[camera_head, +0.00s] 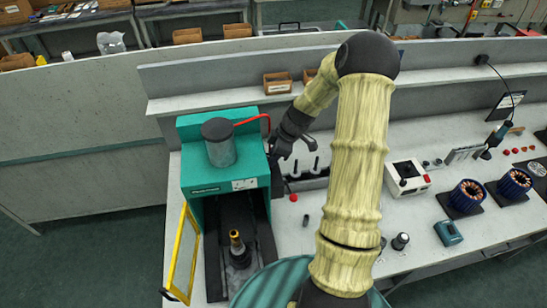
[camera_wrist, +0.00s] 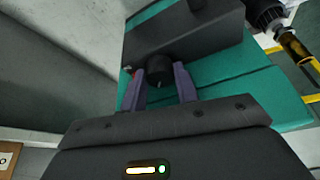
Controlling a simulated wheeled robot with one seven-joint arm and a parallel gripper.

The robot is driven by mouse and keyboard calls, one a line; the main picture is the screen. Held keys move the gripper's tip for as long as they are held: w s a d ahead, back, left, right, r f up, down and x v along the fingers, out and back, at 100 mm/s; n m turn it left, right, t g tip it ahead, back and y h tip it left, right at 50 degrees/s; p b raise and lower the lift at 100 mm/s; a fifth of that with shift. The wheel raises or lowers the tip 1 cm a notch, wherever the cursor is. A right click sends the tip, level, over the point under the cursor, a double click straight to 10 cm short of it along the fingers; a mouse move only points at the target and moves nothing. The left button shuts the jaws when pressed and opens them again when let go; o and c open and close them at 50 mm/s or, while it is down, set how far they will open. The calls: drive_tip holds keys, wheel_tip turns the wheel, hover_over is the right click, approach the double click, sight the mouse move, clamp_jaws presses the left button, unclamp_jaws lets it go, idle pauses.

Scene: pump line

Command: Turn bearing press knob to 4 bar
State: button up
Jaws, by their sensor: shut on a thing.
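The bearing press (camera_head: 190,160) is the teal machine with a grey cylinder on top, at the left of the bench in the head view. My gripper (camera_head: 273,152) is at the right side of the press, and my arm comes in from the front. In the wrist view, my gripper (camera_wrist: 160,74) has its two fingers on either side of the black press knob (camera_wrist: 159,67) and is shut on it. The knob sits on a dark block (camera_wrist: 185,35) on the teal housing. No pressure reading or knob marking is legible, and the knob is hidden in the head view.
The press's yellow-framed door (camera_head: 183,258) stands open at the front left. A red hose (camera_head: 255,118) arches near my gripper. A white box device (camera_head: 407,177) and copper-wound stators (camera_head: 467,195) stand to the right. Small brown bins (camera_head: 277,83) sit on the back ledge.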

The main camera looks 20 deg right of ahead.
drive_tip(key=o, duration=1)
drive_tip(key=b+v, duration=0.4)
drive_tip(key=v, duration=1.3)
drive_tip(key=shift+d+r, duration=0.15)
drive_tip(key=shift+d, duration=0.1)
